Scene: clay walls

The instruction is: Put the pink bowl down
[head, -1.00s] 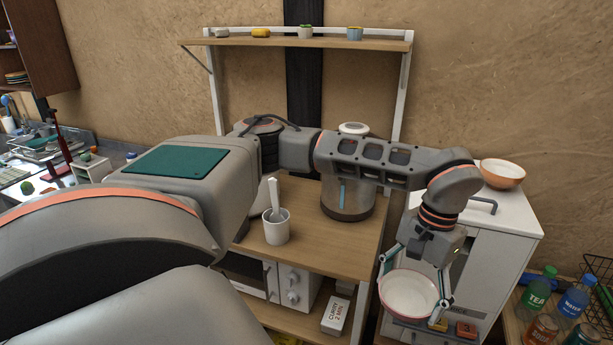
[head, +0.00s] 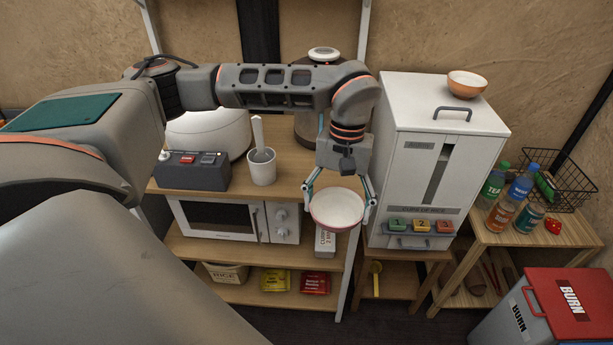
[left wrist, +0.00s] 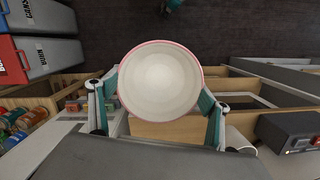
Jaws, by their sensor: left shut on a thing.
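The pink bowl (head: 337,210), white inside with a pink rim, is held in my left gripper (head: 338,196). The fingers press on its two sides, and it hangs in front of the shelf unit, roughly level, below the wrist. In the left wrist view the bowl (left wrist: 160,82) fills the middle, open side facing the camera, and looks empty. The left gripper's fingers (left wrist: 160,95) show at its left and right sides. My right gripper is not in view.
A wooden counter (head: 283,173) holds a white cup (head: 262,167) and a control box (head: 193,170). A white rice dispenser (head: 430,165) stands right, with another bowl (head: 467,84) on top. A low table (head: 480,236) carries bottles. A red-lidded bin (head: 570,300) stands at lower right.

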